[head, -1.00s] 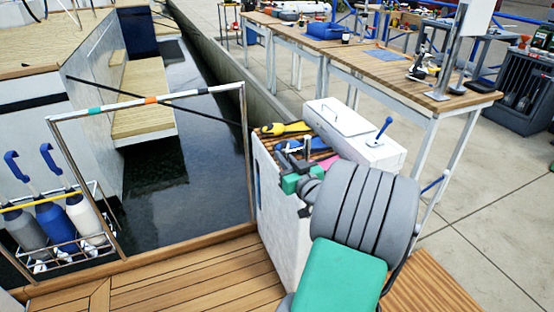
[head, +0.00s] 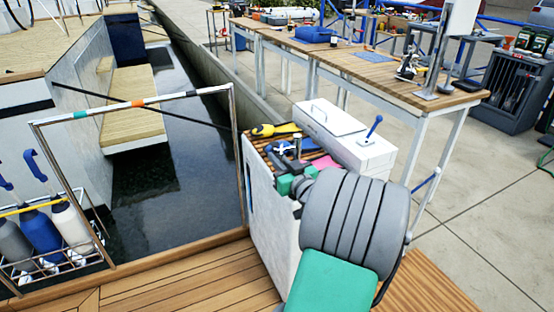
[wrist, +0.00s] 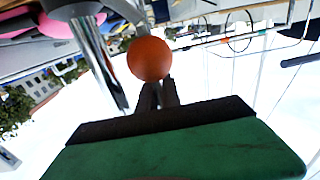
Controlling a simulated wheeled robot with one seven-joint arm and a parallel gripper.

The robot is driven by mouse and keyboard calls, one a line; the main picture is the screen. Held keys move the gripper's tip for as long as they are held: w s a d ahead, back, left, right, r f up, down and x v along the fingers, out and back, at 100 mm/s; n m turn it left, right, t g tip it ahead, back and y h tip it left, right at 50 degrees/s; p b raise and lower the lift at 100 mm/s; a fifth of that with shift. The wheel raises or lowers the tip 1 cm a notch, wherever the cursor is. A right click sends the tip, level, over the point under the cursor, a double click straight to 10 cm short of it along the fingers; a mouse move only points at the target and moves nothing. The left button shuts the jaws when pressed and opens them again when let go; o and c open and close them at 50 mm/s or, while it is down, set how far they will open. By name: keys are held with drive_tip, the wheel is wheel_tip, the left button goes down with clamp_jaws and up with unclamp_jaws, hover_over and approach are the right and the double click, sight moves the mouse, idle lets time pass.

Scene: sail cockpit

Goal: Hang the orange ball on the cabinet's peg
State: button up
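The orange ball (wrist: 149,59) shows in the wrist view just at the tips of my gripper (wrist: 160,90). The dark fingers are close together, with a thin pale strip between them that looks like part of the ball's hanger. In the head view my gripper (head: 276,162) is over the near side of the white cabinet (head: 268,215), and the ball cannot be made out there. A small upright metal post (head: 297,147) stands by the gripper on the cabinet top. In the wrist view a shiny metal rod (wrist: 98,60) passes left of the ball, apart from it. I cannot tell which is the peg.
On the cabinet's slatted top lie a yellow tool (head: 275,129) and something pink (head: 324,162). A white box (head: 345,140) with a blue-knobbed lever (head: 375,126) stands behind. Water lies beyond.

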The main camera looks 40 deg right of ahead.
drive_tip(key=o, duration=0.5)
drive_tip(key=shift+o, duration=0.2)
drive_tip(key=shift+s, duration=0.15)
